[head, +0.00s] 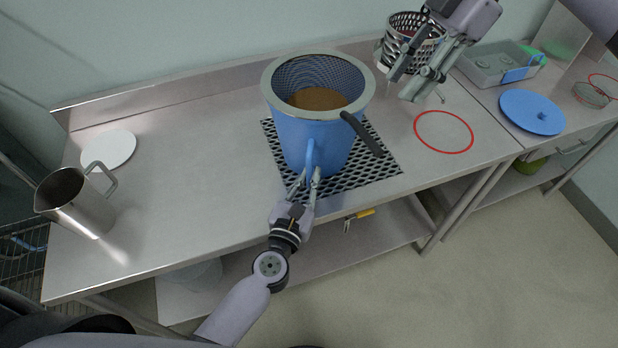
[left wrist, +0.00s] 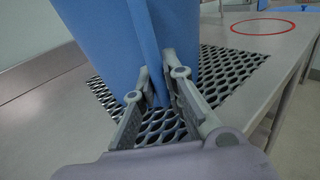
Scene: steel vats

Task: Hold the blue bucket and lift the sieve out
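The blue bucket (head: 309,142) stands upright on a black perforated mat (head: 372,178). The sieve (head: 318,69) sits in its top, with a pale rim, dark mesh and brown contents (head: 317,99). Its black handle (head: 362,134) sticks out to the lower right. My left gripper (head: 308,178) is at the bucket's front handle (head: 310,155). In the left wrist view its fingers (left wrist: 157,75) close on both sides of the blue handle (left wrist: 146,35). My right gripper (head: 412,82) is open and empty, above the table to the right of the bucket.
A perforated steel basket (head: 397,27) stands behind my right gripper. A red ring (head: 443,132) marks clear table right of the bucket. A blue lid (head: 532,111) and grey tray (head: 490,62) lie further right. A steel jug (head: 75,202) and white disc (head: 108,149) are left.

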